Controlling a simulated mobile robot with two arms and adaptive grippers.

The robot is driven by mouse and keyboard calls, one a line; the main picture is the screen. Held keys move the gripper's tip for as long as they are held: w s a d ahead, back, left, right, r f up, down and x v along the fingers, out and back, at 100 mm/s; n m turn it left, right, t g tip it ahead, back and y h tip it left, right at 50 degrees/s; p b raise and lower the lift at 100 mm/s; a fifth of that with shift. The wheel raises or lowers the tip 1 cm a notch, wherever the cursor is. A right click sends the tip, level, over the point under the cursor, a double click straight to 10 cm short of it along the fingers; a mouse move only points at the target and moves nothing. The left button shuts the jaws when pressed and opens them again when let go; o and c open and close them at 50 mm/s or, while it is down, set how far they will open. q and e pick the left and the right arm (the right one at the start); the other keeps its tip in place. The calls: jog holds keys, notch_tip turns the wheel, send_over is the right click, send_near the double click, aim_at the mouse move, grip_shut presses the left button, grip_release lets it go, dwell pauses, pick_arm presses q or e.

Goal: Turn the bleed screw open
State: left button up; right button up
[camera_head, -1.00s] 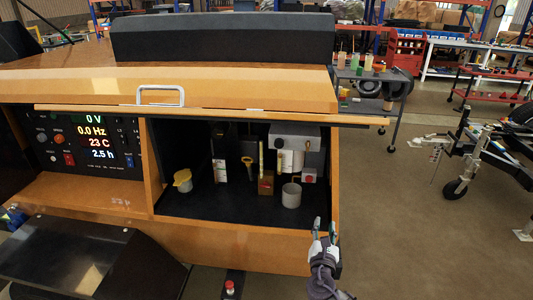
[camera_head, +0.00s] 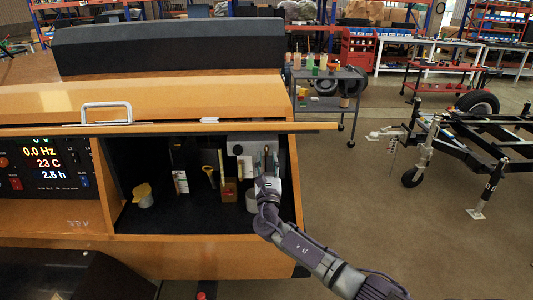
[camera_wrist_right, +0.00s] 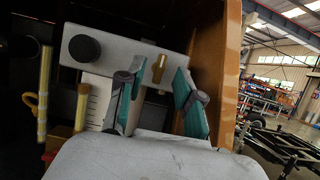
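A brass pin (camera_wrist_right: 159,68), which looks like the bleed screw, stands out from a pale grey block (camera_wrist_right: 115,55) in the right wrist view. The block also shows at the back right of the open compartment in the head view (camera_head: 243,144). My right gripper (camera_wrist_right: 157,88) is open, with its teal-padded fingers on either side of the pin's line of sight. I see no contact with the pin. In the head view my right gripper (camera_head: 266,160) is inside the compartment and hides part of the block. My left gripper is not in view.
A black knob (camera_wrist_right: 84,48) sits on the block left of the pin. The orange right wall (camera_wrist_right: 215,65) is close to the right finger. A yellow-topped cup (camera_head: 143,195), a yellow-handled dipstick (camera_head: 209,171) and a grey cylinder (camera_head: 252,199) stand in the compartment.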

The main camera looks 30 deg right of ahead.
jog(key=shift+x, duration=1)
grip_shut()
jog(key=shift+f, duration=0.1)
